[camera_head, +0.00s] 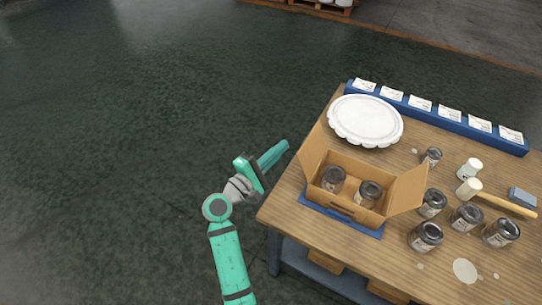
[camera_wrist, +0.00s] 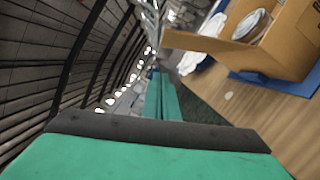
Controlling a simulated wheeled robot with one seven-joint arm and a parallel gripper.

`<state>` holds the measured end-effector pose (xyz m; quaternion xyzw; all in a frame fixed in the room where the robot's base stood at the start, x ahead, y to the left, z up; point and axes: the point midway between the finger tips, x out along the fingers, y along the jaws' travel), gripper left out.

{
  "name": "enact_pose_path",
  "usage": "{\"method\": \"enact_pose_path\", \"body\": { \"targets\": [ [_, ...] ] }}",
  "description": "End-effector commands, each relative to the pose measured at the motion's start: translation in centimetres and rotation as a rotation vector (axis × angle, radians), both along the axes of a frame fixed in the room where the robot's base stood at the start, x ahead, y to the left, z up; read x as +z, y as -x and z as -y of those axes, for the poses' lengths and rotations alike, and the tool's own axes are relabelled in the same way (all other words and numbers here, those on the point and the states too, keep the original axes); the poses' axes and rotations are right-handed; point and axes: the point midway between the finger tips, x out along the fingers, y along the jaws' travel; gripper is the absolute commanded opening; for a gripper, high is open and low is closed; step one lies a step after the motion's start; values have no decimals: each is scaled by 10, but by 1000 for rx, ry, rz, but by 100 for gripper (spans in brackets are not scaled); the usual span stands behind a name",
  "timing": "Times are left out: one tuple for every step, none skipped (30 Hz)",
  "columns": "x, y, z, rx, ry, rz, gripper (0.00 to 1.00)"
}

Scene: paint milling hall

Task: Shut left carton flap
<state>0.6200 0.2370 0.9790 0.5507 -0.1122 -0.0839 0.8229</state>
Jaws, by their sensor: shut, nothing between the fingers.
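The open carton (camera_head: 347,210) stands on a blue mat on the wooden table, with two dark-lidded jars inside. Its left flap (camera_head: 313,151) stands up and leans outward; its right flap (camera_head: 407,190) is splayed outward. In the wrist view the carton (camera_wrist: 290,40) is at the upper right, with a flap (camera_wrist: 210,44) sticking out to the left. My gripper (camera_head: 284,147) is left of the carton, beyond the table's left edge, apart from the flap. Its fingers (camera_wrist: 161,95) are together and empty.
A white scalloped plate (camera_head: 365,120) sits behind the carton. Several jars, such as one at the front (camera_head: 425,236), and a mallet (camera_head: 505,204) are to the right. A blue rack (camera_head: 435,115) of labels lines the back edge. Floor left of the table is clear.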

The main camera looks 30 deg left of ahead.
Motion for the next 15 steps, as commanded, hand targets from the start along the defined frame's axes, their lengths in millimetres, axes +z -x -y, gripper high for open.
{"method": "enact_pose_path", "body": {
  "targets": [
    [1,-10,3,-2,-1,0,0],
    [2,-15,5,-2,-1,-1,0],
    [3,-23,7,-3,-1,1,0],
    [3,-28,8,-3,-2,2,0],
    [4,-33,9,-2,-2,0,0],
    [4,-38,11,0,-2,0,0],
    [6,-35,16,1,-2,-1,0],
    [8,-34,21,0,-2,1,0],
    [10,-34,25,2,-3,0,0],
    [11,-33,28,2,-3,0,0],
    [13,-33,31,3,-3,0,0],
    [14,-33,34,3,-1,0,0],
    [15,-33,37,3,-2,0,0],
    [16,-33,39,3,-2,0,0],
    [17,-33,41,3,-3,1,0]
  ]
}}
